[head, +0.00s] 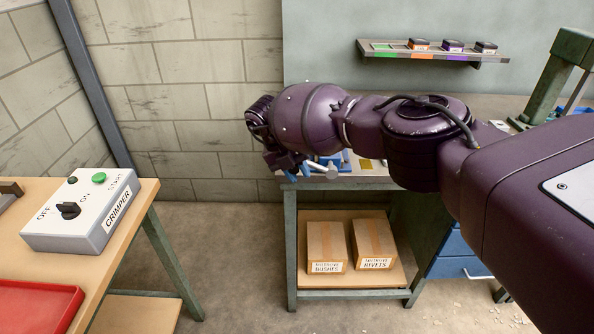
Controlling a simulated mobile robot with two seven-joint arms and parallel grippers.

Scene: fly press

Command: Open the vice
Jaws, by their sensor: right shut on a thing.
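The vice (348,161) is blue and stands at the left end of the far workbench. My right arm hides most of it, and I cannot see its jaws. A pale metal bar, the vice's handle (331,171), with a rounded end, sticks out in front of it. My left gripper is not in view.
The far workbench (290,215) carries two cardboard boxes on its lower shelf. A wall shelf (432,53) holds several small items. A green press frame (552,80) stands at the right. A crimper control box (82,210) and red tray (35,305) sit on the left table.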

